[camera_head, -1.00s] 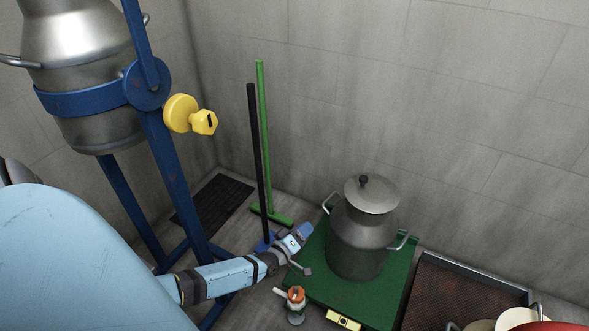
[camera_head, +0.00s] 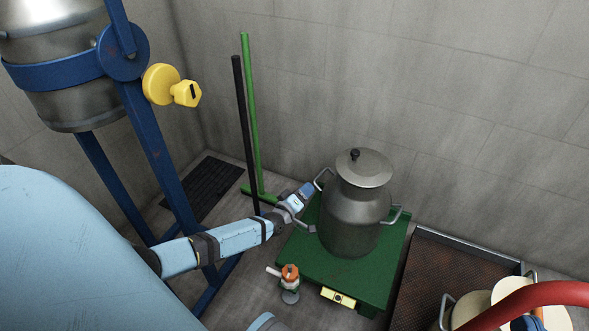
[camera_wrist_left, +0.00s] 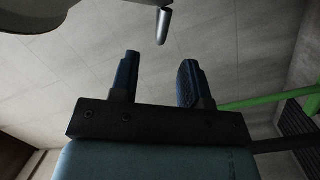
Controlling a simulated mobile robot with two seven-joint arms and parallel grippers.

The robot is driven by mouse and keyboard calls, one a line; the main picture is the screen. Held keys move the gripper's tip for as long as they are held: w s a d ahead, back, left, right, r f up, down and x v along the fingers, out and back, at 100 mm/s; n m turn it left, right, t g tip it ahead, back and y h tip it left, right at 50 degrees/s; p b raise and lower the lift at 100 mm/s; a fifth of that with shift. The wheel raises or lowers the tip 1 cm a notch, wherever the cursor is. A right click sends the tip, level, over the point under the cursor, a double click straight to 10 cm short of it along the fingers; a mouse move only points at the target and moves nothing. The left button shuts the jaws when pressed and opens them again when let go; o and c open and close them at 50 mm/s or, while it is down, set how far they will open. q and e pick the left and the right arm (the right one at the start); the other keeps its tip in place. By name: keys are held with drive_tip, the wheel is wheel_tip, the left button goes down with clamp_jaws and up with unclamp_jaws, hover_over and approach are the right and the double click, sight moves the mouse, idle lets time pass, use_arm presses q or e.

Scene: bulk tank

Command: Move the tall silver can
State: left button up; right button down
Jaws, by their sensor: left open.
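A silver can (camera_head: 352,222) with a lid and two side handles stands upright on a green platform (camera_head: 308,262). My left gripper (camera_head: 309,209) is open beside the can's left handle (camera_head: 322,179), very close to it in the head view. In the left wrist view the two fingers of my left gripper (camera_wrist_left: 158,76) are apart with nothing between them. A metal bar end, likely the handle (camera_wrist_left: 163,26), shows just beyond the fingertips. A second silver can (camera_head: 70,95) hangs in a blue stand at upper left. My right gripper is not in view.
The blue stand (camera_head: 160,165) has a yellow knob (camera_head: 172,86). Green (camera_head: 251,120) and black (camera_head: 245,130) poles stand near the wall. A small orange-topped fitting (camera_head: 290,280) is in front of the platform. A rusty tray (camera_head: 435,270) lies right, with containers (camera_head: 472,308) and a red curved part.

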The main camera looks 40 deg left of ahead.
sight(315, 179)
use_arm(q)
drive_tip(key=w+b, duration=0.2)
drive_tip(key=w, duration=0.4)
drive_tip(key=shift+a, duration=0.1)
drive_tip(key=shift+w, duration=0.15)
use_arm(e)
drive_tip(key=shift+w+d+r+n+t+y, duration=0.5)
drive_tip(key=shift+w+r+n, duration=0.1)
drive_tip(key=shift+n, duration=0.6)
use_arm(q)
clamp_jaws()
use_arm(e)
drive_tip(key=shift+w+f, duration=0.1)
drive_tip(key=shift+f, duration=0.25)
drive_tip(key=shift+r, duration=0.25)
drive_tip(key=shift+f, duration=0.2)
